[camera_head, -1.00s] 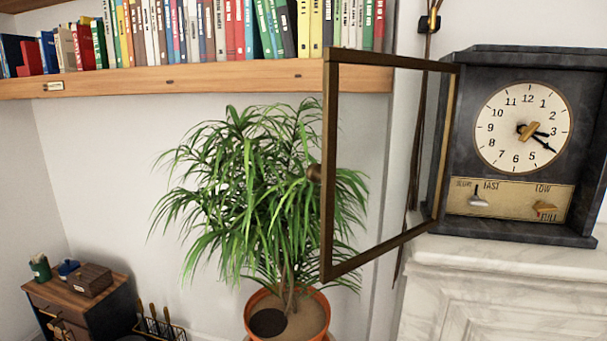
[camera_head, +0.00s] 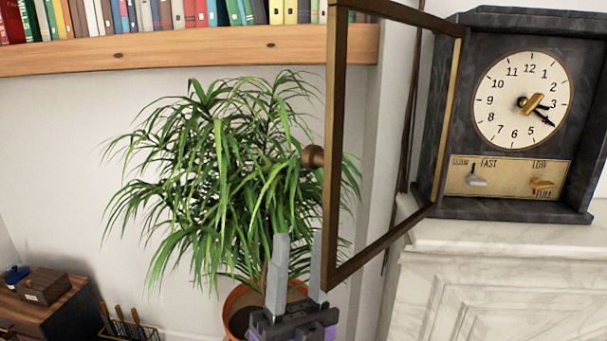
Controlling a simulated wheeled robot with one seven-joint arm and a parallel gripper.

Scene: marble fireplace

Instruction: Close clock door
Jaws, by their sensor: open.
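The clock (camera_head: 455,30) is a dark stone case on the marble mantel at the right, with a white dial (camera_head: 521,100) and a brass lever plate below it. Its door (camera_head: 338,150) is a brown frame standing wide open, hinged on the clock's left side and swung out toward me. A round brown knob (camera_head: 313,157) sits on the door's outer left face. My gripper (camera_head: 297,240) is open and empty, fingers pointing up, below the knob and just left of the door's lower corner. I cannot tell whether a finger touches the frame.
A leafy potted plant (camera_head: 225,185) stands behind the gripper and door. A wooden bookshelf (camera_head: 190,52) runs along the wall above. The marble mantel (camera_head: 480,238) is under the clock. A small cabinet (camera_head: 75,308) is at the lower left.

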